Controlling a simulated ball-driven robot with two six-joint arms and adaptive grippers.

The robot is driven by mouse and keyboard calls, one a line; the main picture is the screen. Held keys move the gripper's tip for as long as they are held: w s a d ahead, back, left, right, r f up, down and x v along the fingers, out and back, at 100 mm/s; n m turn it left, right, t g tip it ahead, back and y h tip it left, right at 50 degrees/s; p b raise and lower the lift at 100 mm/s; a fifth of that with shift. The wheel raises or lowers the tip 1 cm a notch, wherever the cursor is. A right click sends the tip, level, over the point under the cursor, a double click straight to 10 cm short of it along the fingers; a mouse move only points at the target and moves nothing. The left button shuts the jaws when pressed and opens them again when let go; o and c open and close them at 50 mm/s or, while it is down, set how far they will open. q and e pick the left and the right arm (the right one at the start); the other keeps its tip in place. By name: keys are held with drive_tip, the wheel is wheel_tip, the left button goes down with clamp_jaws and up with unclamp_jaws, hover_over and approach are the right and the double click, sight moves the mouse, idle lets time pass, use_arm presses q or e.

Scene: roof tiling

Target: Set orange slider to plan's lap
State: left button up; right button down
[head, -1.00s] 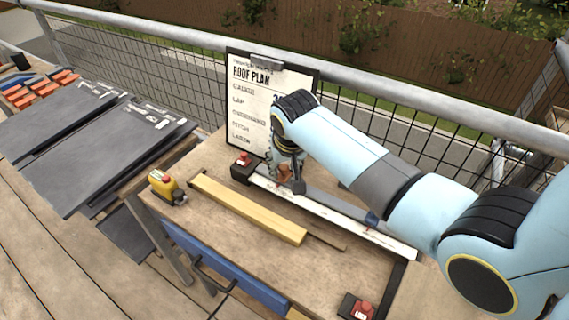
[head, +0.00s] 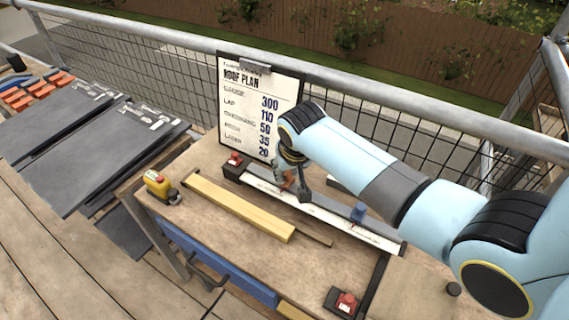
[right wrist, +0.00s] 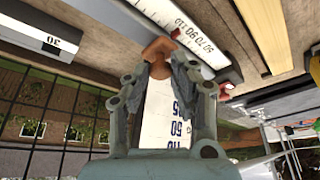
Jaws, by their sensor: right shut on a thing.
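The orange slider (head: 284,179) sits on the long white scale rail (head: 335,222) on the workbench, near its left end. My right gripper (head: 294,188) is shut on it, reaching down from the right. The right wrist view shows the orange slider (right wrist: 158,48) between the fingers (right wrist: 160,75), with a small red pointer (right wrist: 175,33) beside the scale's 110 numeral. The clipboard roof plan (head: 262,108) stands behind, reading lap 110, gauge 300, overhang 50, pitch 35 and laser 20. My left gripper is not in view.
A blue slider (head: 358,213) sits farther right on the rail. A yellow wooden bar (head: 240,208) lies in front. A yellow device with a red button (head: 160,187) stands at the bench's left, and a red-button box (head: 344,302) at the front right. Dark slates (head: 110,155) lie left.

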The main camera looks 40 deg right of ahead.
drive_tip(key=c, duration=1.6)
unclamp_jaws()
drive_tip(key=shift+s+f, duration=0.1)
drive_tip(key=shift+f, duration=0.05)
drive_tip(key=o, duration=0.5)
drive_tip(key=shift+d, duration=0.2)
drive_tip(key=shift+a, duration=0.15)
drive_tip(key=v, duration=1.2)
drive_tip(key=shift+f, duration=0.1)
